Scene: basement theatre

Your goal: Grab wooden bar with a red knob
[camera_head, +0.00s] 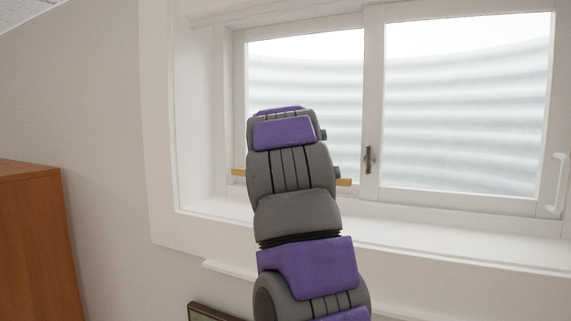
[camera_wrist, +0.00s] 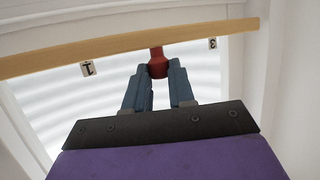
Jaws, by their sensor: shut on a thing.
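In the head view the bar's ends show on both sides of my arm, one at the right (camera_head: 344,182) and one at the left. The bar is in front of the window. My gripper and the knob are hidden behind my arm in the head view.
A white-framed window (camera_head: 467,110) with a deep white sill (camera_head: 430,238) fills the back. A brown wooden cabinet (camera_head: 35,245) stands at the left. A dark-framed picture (camera_head: 206,312) shows at the bottom, partly cut off. The wall between cabinet and window is bare.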

